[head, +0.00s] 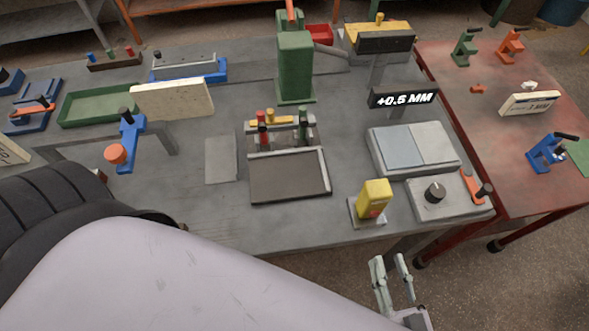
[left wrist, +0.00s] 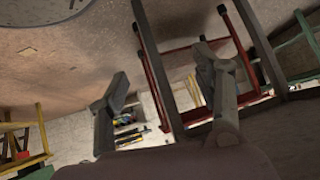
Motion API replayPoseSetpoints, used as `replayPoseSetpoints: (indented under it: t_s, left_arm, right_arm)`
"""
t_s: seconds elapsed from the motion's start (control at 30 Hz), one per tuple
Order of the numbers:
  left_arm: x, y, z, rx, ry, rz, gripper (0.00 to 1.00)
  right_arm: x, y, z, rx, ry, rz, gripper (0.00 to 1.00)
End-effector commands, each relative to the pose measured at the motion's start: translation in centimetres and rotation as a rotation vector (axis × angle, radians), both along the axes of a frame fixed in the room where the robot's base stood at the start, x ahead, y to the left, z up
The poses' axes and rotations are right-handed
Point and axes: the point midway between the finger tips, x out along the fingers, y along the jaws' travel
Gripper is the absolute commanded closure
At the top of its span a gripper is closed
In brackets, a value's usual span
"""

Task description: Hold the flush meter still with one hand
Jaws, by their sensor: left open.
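A dark display reading "+0.5 MM" (head: 403,98) stands behind a two-tone grey plate block (head: 415,148) on the right of the bench. A yellow block on a small grey base (head: 374,200) stands near the front edge. I cannot tell for sure which of these is the flush meter.
A grey box with a dark knob (head: 436,195) and an orange clamp (head: 473,187) are at the bench's right corner. A dark tray (head: 290,192) lies mid-bench. A red table (head: 510,150) adjoins at right. My arm covers the lower left.

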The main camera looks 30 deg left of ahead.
Motion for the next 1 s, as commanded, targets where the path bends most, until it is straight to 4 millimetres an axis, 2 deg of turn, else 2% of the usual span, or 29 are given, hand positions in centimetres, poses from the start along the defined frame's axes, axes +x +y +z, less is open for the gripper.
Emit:
replayPoseSetpoints:
  t_s: [0.03,0.13,0.4,0.63,0.67,0.7,1.0]
  left_arm:
    - [-0.9,-1.4,2.7,-0.054,-0.061,-0.069,0.4]
    - [-1.8,-4.4,7.9,-0.157,-0.18,-0.19,0.4]
    - [0.5,-9.5,19.7,-0.169,-0.513,-0.488,0.4]
    - [0.8,-13.0,29.3,-0.161,-0.783,-0.684,0.4]
    - [1.1,-13.2,30.6,-0.158,-0.818,-0.7,0.4]
    - [2.4,-13.2,32.0,-0.161,-0.851,-0.708,0.4]
    - [12.7,-9.2,33.2,-0.402,-0.608,-0.452,0.4]
  right_arm:
    - [0.0,0.0,0.0,0.0,0.0,0.0,0.67]
    - [0.0,0.0,0.0,0.0,0.0,0.0,0.67]
    - [0.0,0.0,0.0,0.0,0.0,0.0,0.67]
    - [0.0,0.0,0.0,0.0,0.0,0.0,0.67]
    - [0.0,0.0,0.0,0.0,0.0,0.0,0.67]
    - [0.0,0.0,0.0,0.0,0.0,0.0,0.67]
    - [0.0,0.0,0.0,0.0,0.0,0.0,0.67]
